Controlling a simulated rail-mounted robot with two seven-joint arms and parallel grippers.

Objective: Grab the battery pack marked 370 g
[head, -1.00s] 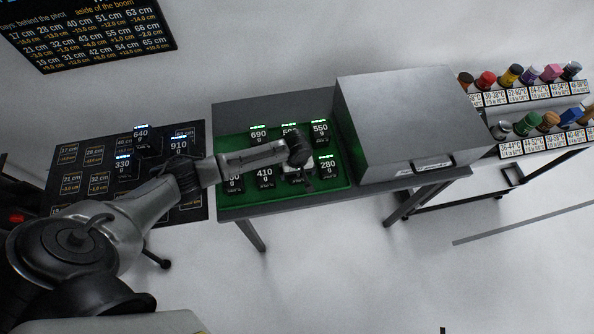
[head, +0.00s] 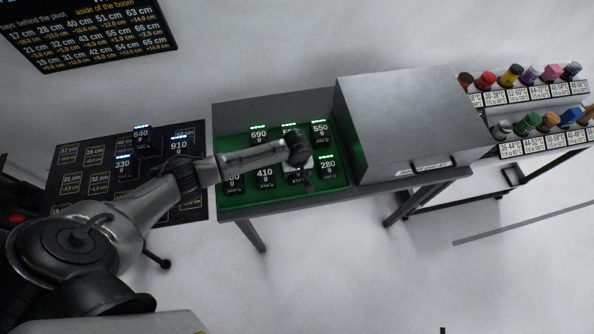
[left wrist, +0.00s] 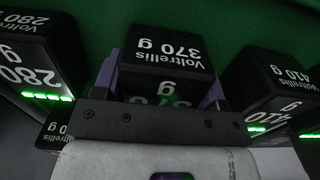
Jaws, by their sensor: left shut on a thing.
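The battery pack marked 370 g (left wrist: 166,52) is a black block with white lettering, in the middle of the left wrist view. The purple fingers of my left gripper (left wrist: 162,85) stand on both sides of it and are shut on it. In the head view my left gripper (head: 299,165) is over the front part of the green tray (head: 340,183). There the hand and arm hide most of the 370 g pack, and its label cannot be read. The right gripper is not in view.
Packs marked 280 g (head: 327,166) and 410 g (head: 265,174) stand close on either side. Packs 690 g (head: 259,134) and 550 g (head: 320,131) stand behind. A grey box (head: 410,125) borders the tray on the right. More packs stand on the dark mat (head: 70,155) at left.

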